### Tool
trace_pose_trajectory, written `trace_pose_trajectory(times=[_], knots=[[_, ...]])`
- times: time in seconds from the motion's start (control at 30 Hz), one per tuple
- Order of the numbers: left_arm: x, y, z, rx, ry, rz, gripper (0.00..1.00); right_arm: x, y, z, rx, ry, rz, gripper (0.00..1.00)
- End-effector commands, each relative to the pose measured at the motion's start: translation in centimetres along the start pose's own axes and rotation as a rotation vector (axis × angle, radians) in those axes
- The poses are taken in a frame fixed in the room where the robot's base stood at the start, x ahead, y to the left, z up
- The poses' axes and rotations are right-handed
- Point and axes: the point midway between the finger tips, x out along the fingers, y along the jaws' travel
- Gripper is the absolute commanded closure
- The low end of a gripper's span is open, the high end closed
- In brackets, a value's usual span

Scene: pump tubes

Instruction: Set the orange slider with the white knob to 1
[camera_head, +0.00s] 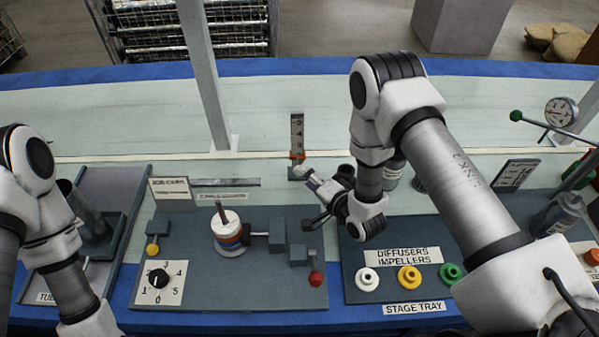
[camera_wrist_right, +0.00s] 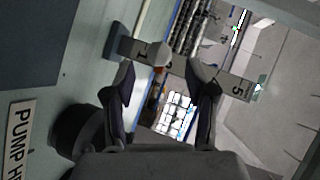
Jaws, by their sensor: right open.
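The upright grey scale (camera_head: 297,133) stands on a small base behind the board, with numerals such as 5 and 4 visible. Its orange slider (camera_head: 297,156) sits low on it, below those numerals. The wrist view shows the scale (camera_wrist_right: 237,88) lying sideways, with 1 and 5 readable. The white knob (camera_wrist_right: 160,53) is close to the 1, on the side towards the 5. My right gripper (camera_wrist_right: 164,79) is open, its fingers on either side of the knob, with gaps visible. In the head view, the right gripper (camera_head: 308,177) is just below the slider. My left gripper is out of view.
A board with a dial (camera_head: 160,282) and a red-white-blue stack (camera_head: 228,232) lies in front. The stage tray (camera_head: 365,300) holds white, yellow and green rings. A grey post (camera_head: 207,80) rises left of the scale. Dark cylinders stand close to the right gripper.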

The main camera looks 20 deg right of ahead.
Motion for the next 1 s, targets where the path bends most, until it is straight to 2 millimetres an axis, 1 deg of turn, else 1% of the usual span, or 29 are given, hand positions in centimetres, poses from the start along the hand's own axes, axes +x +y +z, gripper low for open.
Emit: trace_pose_trajectory(times=[0.03,0.1,0.2,0.3,0.5,0.53,0.57,0.6,0.67,0.7,0.87,1.0], knots=[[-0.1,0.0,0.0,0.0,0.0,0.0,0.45,1.1,-0.1,0.0,-0.002,-0.001,-0.003,0.44],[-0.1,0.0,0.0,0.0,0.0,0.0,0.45,2.4,-0.1,0.0,-0.002,-0.001,-0.003,0.44],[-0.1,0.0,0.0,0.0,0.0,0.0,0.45,3.8,-0.1,0.0,-0.001,0.0,-0.002,0.44],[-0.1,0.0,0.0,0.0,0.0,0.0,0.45,4.5,0.0,0.0,0.0,-0.001,0.0,0.44],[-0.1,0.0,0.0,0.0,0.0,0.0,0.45,4.5,0.0,0.0,0.001,0.0,0.0,0.44],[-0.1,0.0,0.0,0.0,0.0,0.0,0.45,4.5,0.0,0.0,0.0,0.0,0.0,0.51],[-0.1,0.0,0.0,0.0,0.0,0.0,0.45,4.5,0.0,0.0,0.0,0.0,0.0,0.62],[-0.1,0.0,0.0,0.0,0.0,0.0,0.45,4.5,0.0,0.0,0.0,0.0,0.0,0.76],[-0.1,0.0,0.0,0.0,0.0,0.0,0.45,4.5,0.0,0.0,0.0,0.0,0.0,0.97],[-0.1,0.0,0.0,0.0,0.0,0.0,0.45,4.5,0.0,0.0,0.0,0.0,0.0,1.0],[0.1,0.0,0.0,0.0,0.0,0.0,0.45,4.6,0.3,0.1,0.0,0.0,0.0,1.0],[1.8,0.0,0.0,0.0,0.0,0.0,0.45,5.2,2.4,0.7,0.0,0.0,0.001,1.0]])
